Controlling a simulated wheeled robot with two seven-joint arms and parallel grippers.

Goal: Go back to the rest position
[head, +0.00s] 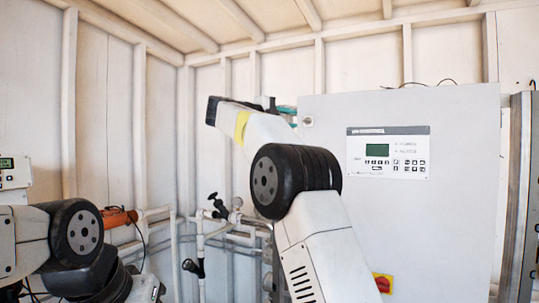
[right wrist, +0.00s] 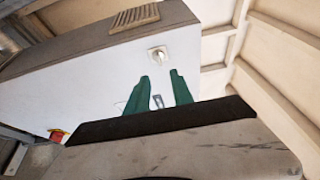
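My right arm rises in the middle of the head view. Its gripper (head: 287,110) is at the upper left edge of the white control cabinet (head: 330,200), partly hidden behind my wrist. In the right wrist view the two green fingers (right wrist: 163,90) stand apart, with the cabinet face (right wrist: 85,90) behind them. A small grey shape shows between them; I cannot tell that anything is held. My left arm is at the lower left of the head view, and its gripper does not show.
The cabinet carries a display panel (head: 388,152), a red-yellow switch (head: 382,283) and a round lock (head: 307,121) near my right gripper. Pipes with black-handled valves (head: 218,205) stand between my arms. An orange cylinder (head: 119,217) is beside my left arm. Upper space before the left wall looks clear.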

